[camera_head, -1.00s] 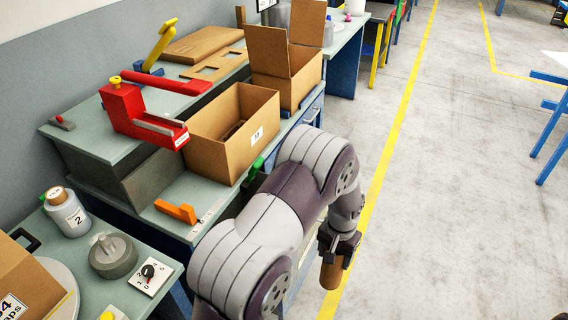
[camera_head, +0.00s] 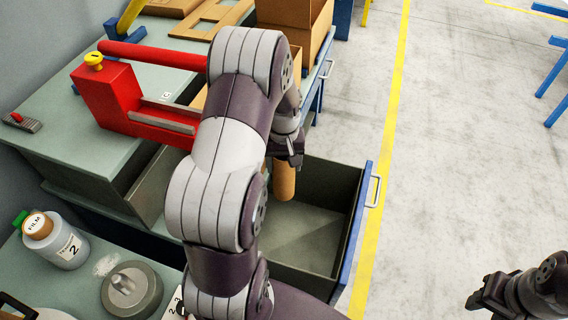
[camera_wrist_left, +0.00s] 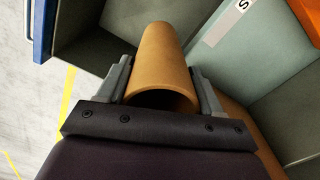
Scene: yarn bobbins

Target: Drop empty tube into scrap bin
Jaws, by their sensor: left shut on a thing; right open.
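The empty tube (camera_head: 284,181) is a brown, hollow cardboard cylinder. My left gripper (camera_head: 286,158) is shut on it and holds it upright, hanging down over an open drawer with dark inner walls (camera_head: 335,186). In the left wrist view the tube (camera_wrist_left: 164,60) sits between the two fingers (camera_wrist_left: 165,88), its hollow near end visible. My right gripper (camera_head: 482,298) is open and empty at the lower right, over the floor. I cannot tell from a label whether the drawer is the scrap bin.
A red tool (camera_head: 120,92) stands on the bench to the left. Cardboard boxes (camera_head: 290,12) stand behind my left arm.

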